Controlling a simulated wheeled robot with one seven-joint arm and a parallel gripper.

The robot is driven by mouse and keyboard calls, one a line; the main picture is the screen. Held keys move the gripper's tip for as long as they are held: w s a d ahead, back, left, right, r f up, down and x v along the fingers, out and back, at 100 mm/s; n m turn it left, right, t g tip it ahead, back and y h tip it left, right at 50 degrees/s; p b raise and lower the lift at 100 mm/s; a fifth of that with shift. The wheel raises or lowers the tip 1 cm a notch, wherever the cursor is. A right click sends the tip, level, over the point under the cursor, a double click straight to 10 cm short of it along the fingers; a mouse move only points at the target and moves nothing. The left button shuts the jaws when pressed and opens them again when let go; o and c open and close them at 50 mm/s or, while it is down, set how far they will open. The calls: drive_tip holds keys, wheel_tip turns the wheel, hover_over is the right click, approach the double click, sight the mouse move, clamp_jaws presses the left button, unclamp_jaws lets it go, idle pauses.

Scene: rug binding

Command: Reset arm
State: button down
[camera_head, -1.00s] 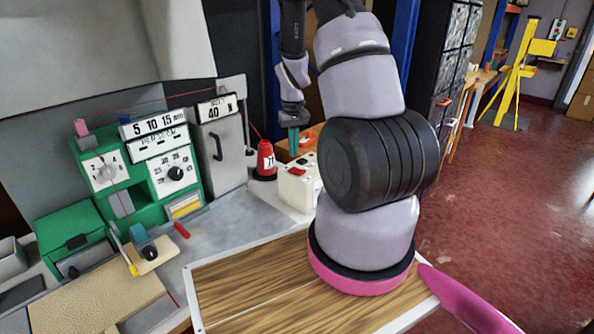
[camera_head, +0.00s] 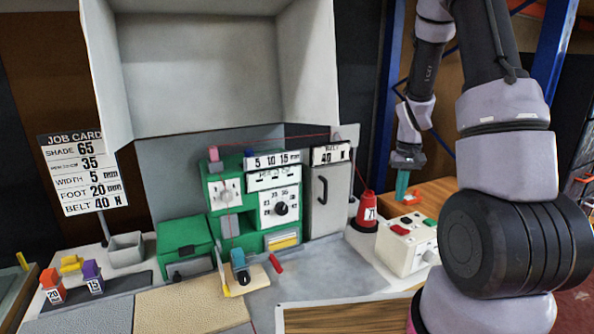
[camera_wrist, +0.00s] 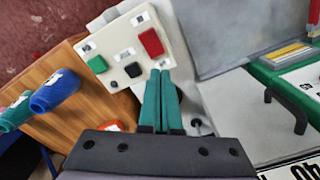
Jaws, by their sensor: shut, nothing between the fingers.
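My gripper (camera_head: 402,185) has teal fingers pressed together with nothing between them. In the head view it hangs pointing down at the end of my arm, right of the red cone-shaped spool marked 7 (camera_head: 366,212) and above the back of the white control box (camera_head: 408,243). In the wrist view the shut fingers (camera_wrist: 161,100) lie in front of the white box with red, green and black buttons (camera_wrist: 122,48). I cannot tell how far above the box they are.
The green machine with dials (camera_head: 240,205) and the grey cabinet marked 40 (camera_head: 331,190) stand left of my gripper. A job card (camera_head: 80,172) stands at far left.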

drive_tip(key=s+a+r+m+t, duration=0.1)
drive_tip(key=s+a+r+t, duration=0.15)
drive_tip(key=r, duration=0.65)
drive_tip(key=s+a+r+t, duration=0.1)
drive_tip(key=s+a+r, duration=0.25)
drive_tip(key=r, duration=0.55)
drive_tip(key=s+a+r+t+y, duration=0.1)
drive_tip(key=s+a+r, duration=0.2)
drive_tip(key=s+r, duration=0.3)
drive_tip(key=s+a+r+m+t, duration=0.1)
drive_tip(key=s+a+r+t, duration=0.1)
drive_tip(key=s+r, duration=0.4)
drive_tip(key=shift+s+a+y, duration=0.4)
drive_tip(key=shift+s+a, duration=0.45)
drive_tip(key=shift+s, duration=0.05)
drive_tip(key=shift+w, duration=0.1)
